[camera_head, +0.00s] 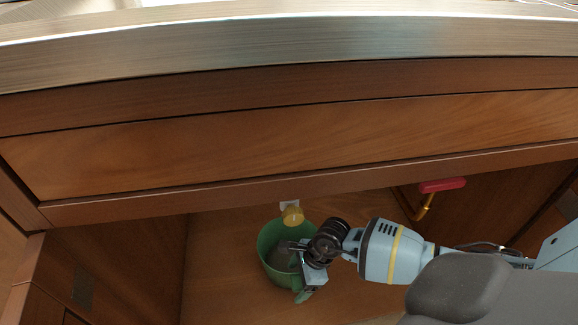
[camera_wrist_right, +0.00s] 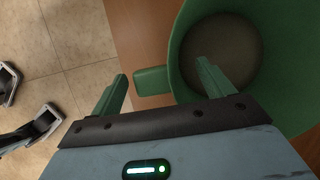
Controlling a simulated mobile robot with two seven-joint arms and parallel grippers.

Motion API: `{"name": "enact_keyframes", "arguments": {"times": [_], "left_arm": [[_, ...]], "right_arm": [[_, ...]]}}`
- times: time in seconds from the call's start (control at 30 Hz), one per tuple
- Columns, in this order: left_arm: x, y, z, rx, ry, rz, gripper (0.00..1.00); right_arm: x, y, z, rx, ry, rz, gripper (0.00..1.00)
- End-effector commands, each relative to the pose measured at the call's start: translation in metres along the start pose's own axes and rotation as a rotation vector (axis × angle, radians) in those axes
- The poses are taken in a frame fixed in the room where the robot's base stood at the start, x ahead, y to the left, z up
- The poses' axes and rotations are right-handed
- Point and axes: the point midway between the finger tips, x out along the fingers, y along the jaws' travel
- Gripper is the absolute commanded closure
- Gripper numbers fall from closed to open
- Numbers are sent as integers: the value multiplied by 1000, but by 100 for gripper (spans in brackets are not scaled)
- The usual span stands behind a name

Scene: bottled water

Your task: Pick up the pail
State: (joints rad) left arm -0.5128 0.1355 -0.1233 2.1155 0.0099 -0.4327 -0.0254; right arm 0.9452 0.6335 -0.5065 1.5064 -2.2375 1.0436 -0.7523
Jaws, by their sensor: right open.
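The green pail (camera_head: 266,262) stands on the floor of the open cabinet under the counter. My right gripper (camera_head: 292,270) is at the pail's right side in the head view and hides part of it. In the right wrist view, my right gripper (camera_wrist_right: 163,86) is open, with one finger over the pail's (camera_wrist_right: 182,50) opening and the other outside it. A green tab (camera_wrist_right: 152,81) on the pail's outer side shows between the fingers. I cannot tell whether either finger touches the pail. My left gripper is not in view.
A yellow object (camera_head: 293,216) is just behind the pail. A red-handled yellow pipe (camera_head: 442,186) is at the right. The counter edge (camera_head: 300,48) and drawer front (camera_head: 300,140) overhang the opening. Dark metal parts (camera_wrist_right: 38,122) lie over the tiled floor, unclear what.

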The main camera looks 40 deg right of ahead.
Motion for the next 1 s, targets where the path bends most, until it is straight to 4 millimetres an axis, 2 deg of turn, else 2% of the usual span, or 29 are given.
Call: {"name": "enact_keyframes", "arguments": {"times": [0.07, 0.27, 0.3, 0.9, 1.0], "left_arm": [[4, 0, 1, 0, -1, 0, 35], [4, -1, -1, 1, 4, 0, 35], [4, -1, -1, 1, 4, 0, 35], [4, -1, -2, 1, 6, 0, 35], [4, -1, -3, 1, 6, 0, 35]], "right_arm": [[8, 0, 0, 0, -1, 0, 20], [7, -1, 0, -1, -1, -2, 20], [7, -1, 0, -1, -1, -2, 22], [7, 0, 0, -1, 0, -1, 100], [6, -2, 1, -2, -3, -5, 100]]}}
